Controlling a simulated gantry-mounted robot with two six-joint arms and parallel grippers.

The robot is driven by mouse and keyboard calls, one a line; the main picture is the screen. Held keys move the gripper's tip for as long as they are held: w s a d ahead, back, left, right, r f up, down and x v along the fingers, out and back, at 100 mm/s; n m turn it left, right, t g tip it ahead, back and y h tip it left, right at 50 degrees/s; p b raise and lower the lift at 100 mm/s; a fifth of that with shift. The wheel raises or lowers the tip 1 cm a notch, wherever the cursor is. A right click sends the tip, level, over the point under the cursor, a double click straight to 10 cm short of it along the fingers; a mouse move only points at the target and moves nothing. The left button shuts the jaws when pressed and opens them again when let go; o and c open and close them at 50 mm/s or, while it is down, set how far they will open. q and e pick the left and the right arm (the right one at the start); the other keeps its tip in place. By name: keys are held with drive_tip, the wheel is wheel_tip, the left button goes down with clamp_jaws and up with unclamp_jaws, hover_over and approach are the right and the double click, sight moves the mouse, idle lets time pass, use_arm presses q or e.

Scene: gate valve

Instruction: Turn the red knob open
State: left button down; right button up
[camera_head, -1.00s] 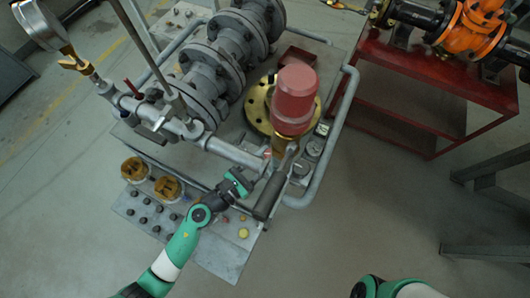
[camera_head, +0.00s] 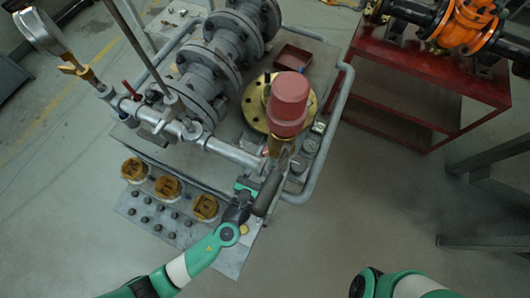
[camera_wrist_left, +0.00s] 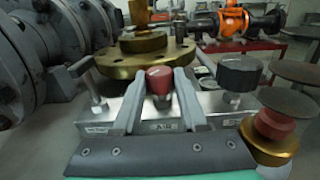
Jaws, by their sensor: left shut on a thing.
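The red knob (camera_wrist_left: 160,80) sits in the middle of the left wrist view, on a pale metal panel in front of a brass flange (camera_wrist_left: 145,60). The two grey fingers of my left gripper (camera_wrist_left: 159,88) stand on either side of the knob and are shut on it. In the head view my left gripper (camera_head: 249,184) is at the near edge of the valve rig, beside a dark cylindrical handle (camera_head: 266,193). The knob cannot be made out clearly there. My right arm shows at the bottom right of the head view, but its gripper is out of sight.
A large red cylinder (camera_head: 289,100) stands on the brass flange (camera_head: 255,110). Grey flanged pipes (camera_head: 205,65) lie to its left. Several brass caps (camera_head: 168,187) line the front panel. A black knob (camera_wrist_left: 240,70) is right of the red knob.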

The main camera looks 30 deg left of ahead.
use_arm(q)
drive_tip(key=shift+c, duration=2.2)
unclamp_jaws()
drive_tip(key=s, duration=0.4)
drive_tip(key=s+p, duration=0.1)
drive_tip(key=s, duration=0.6)
drive_tip(key=shift+s+d, duration=0.3)
drive_tip(key=shift+d, duration=0.1)
